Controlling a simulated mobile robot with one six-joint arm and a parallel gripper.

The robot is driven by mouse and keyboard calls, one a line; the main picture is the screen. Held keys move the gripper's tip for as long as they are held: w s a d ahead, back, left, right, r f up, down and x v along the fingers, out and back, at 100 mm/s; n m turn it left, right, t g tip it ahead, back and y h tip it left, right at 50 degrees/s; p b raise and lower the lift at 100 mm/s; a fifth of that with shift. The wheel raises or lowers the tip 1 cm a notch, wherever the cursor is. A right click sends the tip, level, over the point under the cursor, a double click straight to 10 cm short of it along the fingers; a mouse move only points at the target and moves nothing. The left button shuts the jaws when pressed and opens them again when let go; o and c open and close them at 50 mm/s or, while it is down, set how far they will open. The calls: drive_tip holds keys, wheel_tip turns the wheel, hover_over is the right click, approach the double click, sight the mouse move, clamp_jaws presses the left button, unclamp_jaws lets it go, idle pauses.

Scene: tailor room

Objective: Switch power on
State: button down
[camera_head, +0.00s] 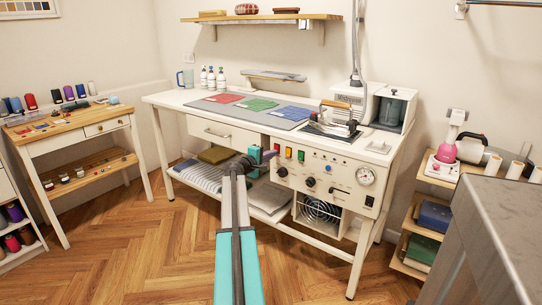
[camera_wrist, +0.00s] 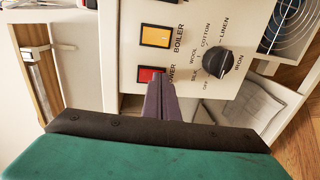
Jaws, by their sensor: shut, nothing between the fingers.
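The control panel (camera_head: 325,177) is on the front of the white ironing station. In the wrist view the red POWER switch (camera_wrist: 149,75) sits beside the yellow-orange BOILER switch (camera_wrist: 155,36). In the head view the red switch (camera_head: 276,148) is the leftmost of several coloured switches. My gripper (camera_wrist: 161,84) is shut and empty, with its dark purple fingertips right at the POWER switch, hiding part of it and its label. I cannot tell whether they touch. In the head view my gripper (camera_head: 268,156) is just left of and below the red switch.
A black IRON knob (camera_wrist: 217,61) is near the fingers. The worktop (camera_head: 172,99) holds coloured cloths and an iron. A side table (camera_head: 75,131) with spools stands left. Wooden floor is free in front.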

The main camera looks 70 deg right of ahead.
drive_tip(key=shift+s+d, duration=0.1)
idle(0.4)
drive_tip(key=shift+b, duration=0.3)
drive_tip(key=w+a+f, duration=0.1)
drive_tip(key=a, duration=0.5)
drive_tip(key=w+a, duration=0.2)
drive_tip(key=a, duration=0.5)
drive_tip(key=shift+w+a+f+b, duration=0.25)
drive_tip(key=shift+w+f+b, duration=0.05)
drive_tip(key=shift+f, duration=0.1)
